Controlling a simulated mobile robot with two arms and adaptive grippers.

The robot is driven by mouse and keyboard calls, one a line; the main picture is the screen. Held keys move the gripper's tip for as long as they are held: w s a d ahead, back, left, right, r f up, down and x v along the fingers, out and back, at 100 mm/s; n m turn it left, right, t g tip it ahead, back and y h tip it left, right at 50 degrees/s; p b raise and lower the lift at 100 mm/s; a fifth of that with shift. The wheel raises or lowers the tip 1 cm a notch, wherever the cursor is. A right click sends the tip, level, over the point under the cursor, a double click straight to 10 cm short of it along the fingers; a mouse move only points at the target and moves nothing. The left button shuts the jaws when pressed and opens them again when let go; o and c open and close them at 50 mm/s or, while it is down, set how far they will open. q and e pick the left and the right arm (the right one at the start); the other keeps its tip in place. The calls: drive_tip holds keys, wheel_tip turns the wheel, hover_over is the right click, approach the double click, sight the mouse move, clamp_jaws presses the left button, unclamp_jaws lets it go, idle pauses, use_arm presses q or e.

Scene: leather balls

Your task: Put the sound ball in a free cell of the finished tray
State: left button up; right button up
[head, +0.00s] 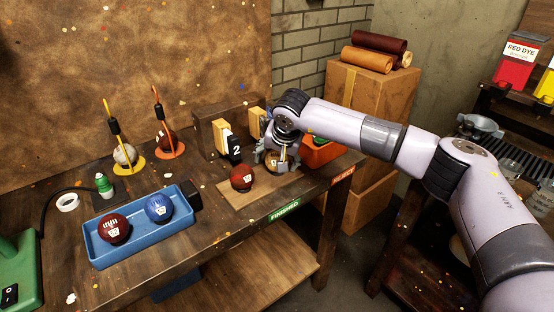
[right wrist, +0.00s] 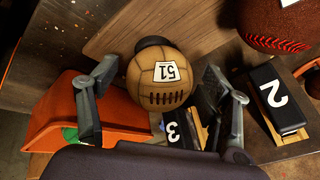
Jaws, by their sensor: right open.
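My right gripper (head: 277,166) is open, its fingers on either side of a tan ball (head: 275,160). A blue tray (head: 140,249) at the left holds a dark red ball (head: 114,228) and a blue ball (head: 158,207). My left gripper is out of view.
A green "FINISHED" label (head: 284,211) and a red label (head: 342,178) are on the bench edge. An orange bin (head: 322,153) stands right of my gripper. Number blocks "2" (right wrist: 273,93) and "3" (right wrist: 172,132) stand close by. Two stands with balls are behind the tray.

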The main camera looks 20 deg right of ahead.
drive_tip(key=b+v, duration=0.1)
drive_tip(key=v, duration=1.1)
